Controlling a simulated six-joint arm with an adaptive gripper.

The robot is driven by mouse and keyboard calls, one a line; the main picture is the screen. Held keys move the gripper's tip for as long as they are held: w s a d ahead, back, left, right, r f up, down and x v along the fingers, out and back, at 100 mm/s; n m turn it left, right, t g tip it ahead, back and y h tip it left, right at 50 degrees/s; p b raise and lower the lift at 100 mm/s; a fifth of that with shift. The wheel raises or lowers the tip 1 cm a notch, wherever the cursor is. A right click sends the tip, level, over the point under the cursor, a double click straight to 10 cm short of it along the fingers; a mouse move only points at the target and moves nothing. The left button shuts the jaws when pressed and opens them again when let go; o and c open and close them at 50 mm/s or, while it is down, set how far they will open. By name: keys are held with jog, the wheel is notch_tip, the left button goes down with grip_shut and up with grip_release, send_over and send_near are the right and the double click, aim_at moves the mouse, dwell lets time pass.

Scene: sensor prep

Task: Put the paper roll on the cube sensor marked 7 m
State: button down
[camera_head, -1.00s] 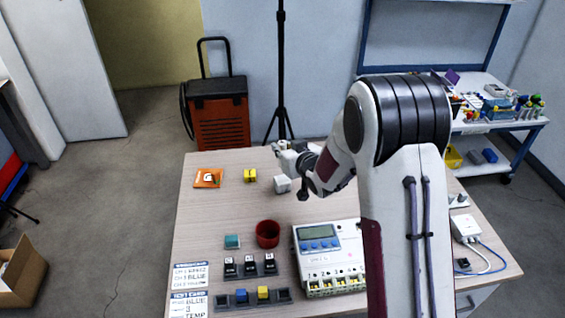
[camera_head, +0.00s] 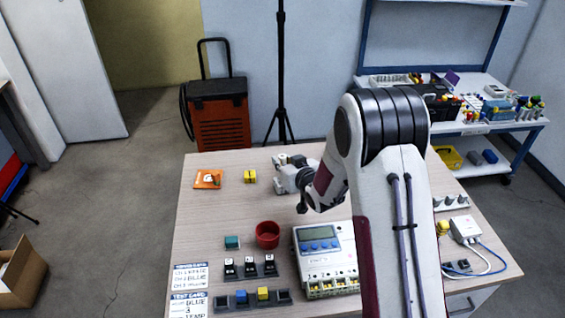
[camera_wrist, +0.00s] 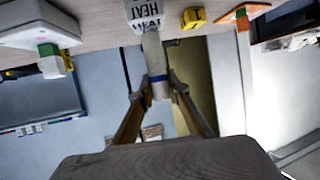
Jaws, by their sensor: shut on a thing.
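The paper roll (camera_wrist: 154,55), a pale cylinder with a blue band, is held between the fingertips of my gripper (camera_wrist: 159,90) in the wrist view. A white cube with dark lettering (camera_wrist: 142,14) is at the top of that view, right by the roll's far end. I cannot tell whether they touch, and I cannot read a 7 m mark.
The left middle is clear.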

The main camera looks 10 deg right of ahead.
jog(key=shift+f, duration=0.3)
jog(key=shift+f, duration=0.1)
jog(key=c, duration=1.9)
grip_release()
jog(key=shift+v, duration=6.05)
